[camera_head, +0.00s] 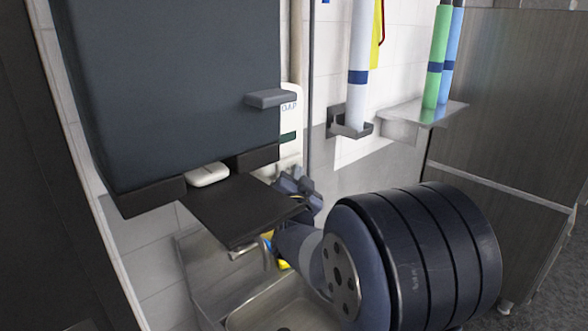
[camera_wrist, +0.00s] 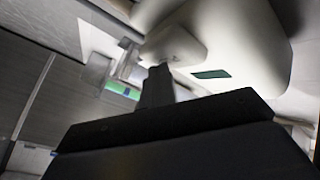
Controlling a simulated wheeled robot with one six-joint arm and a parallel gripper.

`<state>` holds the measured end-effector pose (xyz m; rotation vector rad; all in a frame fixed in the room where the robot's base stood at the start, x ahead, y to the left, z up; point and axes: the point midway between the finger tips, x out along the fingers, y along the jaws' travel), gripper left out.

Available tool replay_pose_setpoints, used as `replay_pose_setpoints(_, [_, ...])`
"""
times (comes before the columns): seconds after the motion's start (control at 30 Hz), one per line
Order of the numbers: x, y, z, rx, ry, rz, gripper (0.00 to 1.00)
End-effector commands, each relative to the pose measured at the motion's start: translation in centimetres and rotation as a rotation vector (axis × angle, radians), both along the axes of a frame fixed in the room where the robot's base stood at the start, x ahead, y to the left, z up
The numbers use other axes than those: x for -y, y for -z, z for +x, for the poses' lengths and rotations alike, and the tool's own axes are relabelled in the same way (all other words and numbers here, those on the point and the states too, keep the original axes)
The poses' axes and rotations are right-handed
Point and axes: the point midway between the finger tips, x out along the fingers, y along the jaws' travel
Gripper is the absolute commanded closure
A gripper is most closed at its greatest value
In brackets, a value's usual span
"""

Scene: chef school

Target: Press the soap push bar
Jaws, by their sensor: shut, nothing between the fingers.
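The white soap dispenser (camera_head: 291,150) is on the tiled wall, partly hidden behind a large dark box in the head view. It shows lettering and a dark green stripe. In the wrist view the dispenser (camera_wrist: 240,35) fills the upper right, with its green label. A rounded white part that looks like the push bar (camera_wrist: 178,44) sticks out beside it. My gripper (camera_wrist: 158,74) is shut and empty, its fingertips at the lower edge of that part; I cannot tell whether they touch. In the head view my gripper (camera_head: 297,187) is just below the dispenser, partly hidden.
A metal sink (camera_head: 265,305) lies below my arm. A large dark box (camera_head: 170,90) with a dark plate blocks much of the left. A white tube (camera_head: 358,75) hangs in a wall holder, and green and blue tubes (camera_head: 437,60) stand on a shelf.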

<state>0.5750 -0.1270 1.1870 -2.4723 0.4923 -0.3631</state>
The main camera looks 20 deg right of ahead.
Motion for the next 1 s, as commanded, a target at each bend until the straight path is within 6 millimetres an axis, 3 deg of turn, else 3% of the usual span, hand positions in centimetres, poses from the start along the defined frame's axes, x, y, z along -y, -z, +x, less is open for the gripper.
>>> replay_pose_setpoints(1.0, [-0.26, 0.07, 0.62, -0.001, -0.002, -0.001, 1.00])
